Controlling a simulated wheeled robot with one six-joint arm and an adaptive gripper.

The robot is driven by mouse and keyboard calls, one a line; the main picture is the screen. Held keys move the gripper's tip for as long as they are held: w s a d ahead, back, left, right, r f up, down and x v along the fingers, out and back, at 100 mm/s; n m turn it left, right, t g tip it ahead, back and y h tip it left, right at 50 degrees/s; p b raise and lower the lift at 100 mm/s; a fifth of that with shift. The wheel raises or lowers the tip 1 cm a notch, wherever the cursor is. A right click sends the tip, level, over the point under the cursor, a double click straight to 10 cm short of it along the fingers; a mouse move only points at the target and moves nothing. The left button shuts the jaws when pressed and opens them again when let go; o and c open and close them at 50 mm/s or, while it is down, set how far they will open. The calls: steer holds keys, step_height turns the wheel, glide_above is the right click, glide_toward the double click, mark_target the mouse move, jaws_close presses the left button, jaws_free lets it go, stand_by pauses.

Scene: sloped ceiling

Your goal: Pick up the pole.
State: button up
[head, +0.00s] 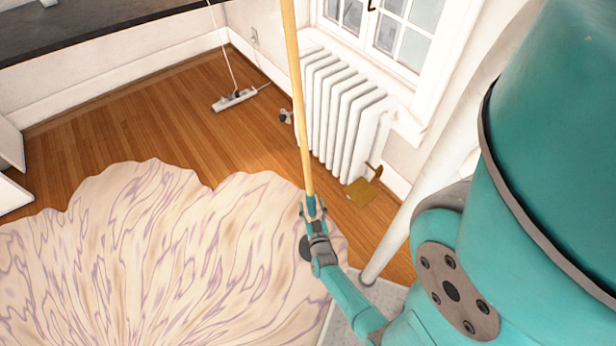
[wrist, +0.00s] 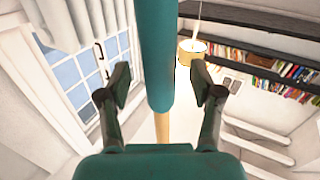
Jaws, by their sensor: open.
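The pole (head: 299,100) is long and light wood, with a teal section at its lower end. It stands nearly upright in the head view and runs out of the top of the picture. My gripper (head: 312,214) is at the teal section. In the wrist view, the pole's teal part (wrist: 155,50) passes between the two fingers of my gripper (wrist: 160,87), with its wooden part beyond. The fingers are apart, with a visible gap on each side of the pole. The pole's bottom end is hidden behind my gripper in the head view.
A pale patterned rug-like surface (head: 150,260) fills the lower left. A white radiator (head: 340,115) stands under the window (head: 385,35), close behind the pole. A brown object (head: 363,190) is by its foot. A white strip with a cord (head: 235,99) lies on the bare wood floor (head: 130,120).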

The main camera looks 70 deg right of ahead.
mark_target(305, 151)
steer(key=shift+x, duration=1.05)
jaws_close()
steer(key=shift+r, duration=0.15)
step_height(305, 151, up, 28)
stand_by(0.3)
stand_by(0.3)
